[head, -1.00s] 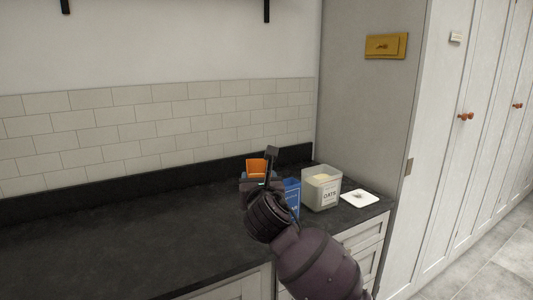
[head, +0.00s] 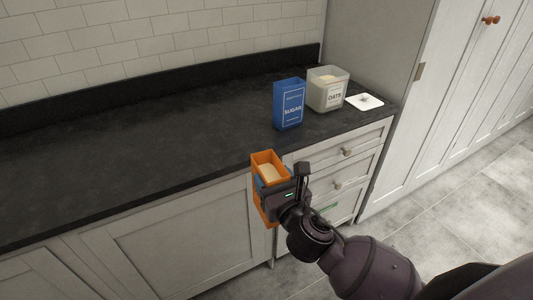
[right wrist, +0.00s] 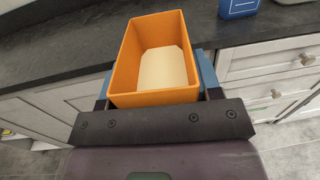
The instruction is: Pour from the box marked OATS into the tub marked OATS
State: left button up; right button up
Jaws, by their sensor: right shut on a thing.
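An open-topped orange box (head: 264,205) with pale contents is held by my right gripper (head: 281,184), in front of the counter's front edge. In the right wrist view the orange box (right wrist: 118,65) fills the space between the fingers, with pale contents low inside. No label on it faces either camera, so I cannot read its marking. The tub marked OATS (head: 327,92) is a grey open tub with pale contents, standing on the counter at the back right. My left gripper is not in view.
A blue box marked SUGAR (head: 288,105) stands on the counter just left of the tub. A white lid (head: 364,101) lies right of the tub. The dark countertop (head: 150,140) is clear to the left. Drawers with knobs (head: 348,152) are below.

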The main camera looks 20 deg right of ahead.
aim_at(325, 89)
jog(key=i+l, duration=0.1)
jog(key=l, duration=1.75)
jog(key=i+l+u, duration=0.1)
jog(key=l, duration=0.85)
jog(key=i, duration=0.05)
